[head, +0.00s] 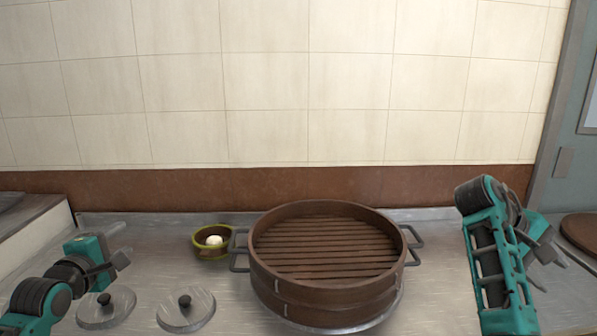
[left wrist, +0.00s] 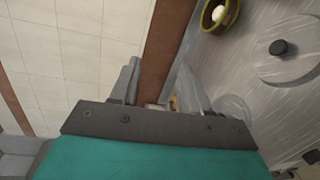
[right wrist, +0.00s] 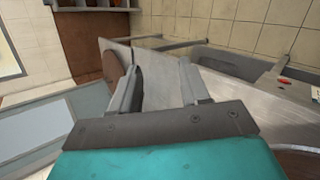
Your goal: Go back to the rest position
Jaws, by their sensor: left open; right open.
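My left gripper (head: 121,259) is open and empty at the left of the head view, above the metal counter and near the two lids. Its two fingers (left wrist: 160,88) show apart in the left wrist view, with nothing between them. My right gripper (head: 556,258) is at the right of the head view, raised beside the steamer, and partly hidden by its own arm. In the right wrist view its fingers (right wrist: 160,88) are apart and empty.
A round brown steamer (head: 330,296) with slats and side handles stands mid-counter. A green-rimmed bowl (head: 211,254) holding a white round item stands left of it. Two metal lids (head: 105,312) (head: 186,314) lie at front left. A brown round board (head: 582,232) lies far right.

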